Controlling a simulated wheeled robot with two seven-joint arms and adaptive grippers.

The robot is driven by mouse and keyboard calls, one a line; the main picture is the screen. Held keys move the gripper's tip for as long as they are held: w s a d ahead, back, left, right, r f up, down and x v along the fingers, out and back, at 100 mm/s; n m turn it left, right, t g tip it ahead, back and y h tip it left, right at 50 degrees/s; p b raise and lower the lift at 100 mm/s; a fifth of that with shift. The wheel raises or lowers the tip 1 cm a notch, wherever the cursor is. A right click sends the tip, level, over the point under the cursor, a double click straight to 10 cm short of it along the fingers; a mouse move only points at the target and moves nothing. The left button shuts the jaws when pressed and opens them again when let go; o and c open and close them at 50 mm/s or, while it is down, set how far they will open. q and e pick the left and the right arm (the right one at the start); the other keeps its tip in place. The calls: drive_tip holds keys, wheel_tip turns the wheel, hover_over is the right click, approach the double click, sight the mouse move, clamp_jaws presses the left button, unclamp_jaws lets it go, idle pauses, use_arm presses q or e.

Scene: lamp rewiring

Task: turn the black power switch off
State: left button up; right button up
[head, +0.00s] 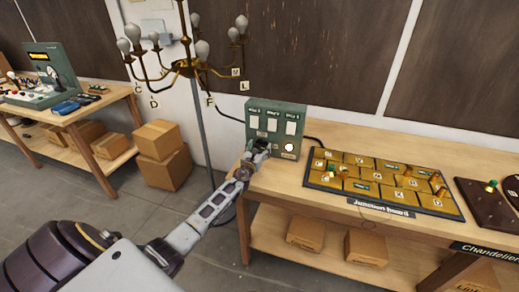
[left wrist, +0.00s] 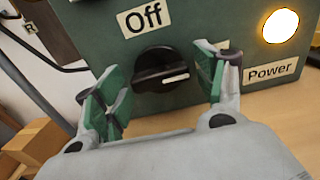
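The black power switch (left wrist: 162,68) is a round knob on the front of a green box (head: 275,112). In the left wrist view its white pointer line points right, toward the side of the Power label (left wrist: 270,72), and the Off label (left wrist: 143,17) is above it. A round lamp (left wrist: 281,26) glows at the upper right. My left gripper (left wrist: 158,88) is open, with green-padded fingers on either side of the knob and a gap to it. In the head view the left gripper (head: 258,150) is at the box front and hides the knob. My right gripper is not in view.
The green box stands on a wooden table. A Junction Board (head: 384,182) with gold tiles lies to its right, and a dark board (head: 490,206) further right. A brass chandelier (head: 187,68) hangs behind left. Cardboard boxes (head: 164,170) stand on the floor at left.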

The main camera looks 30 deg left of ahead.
use_arm(q)
drive_tip(key=c, duration=0.7)
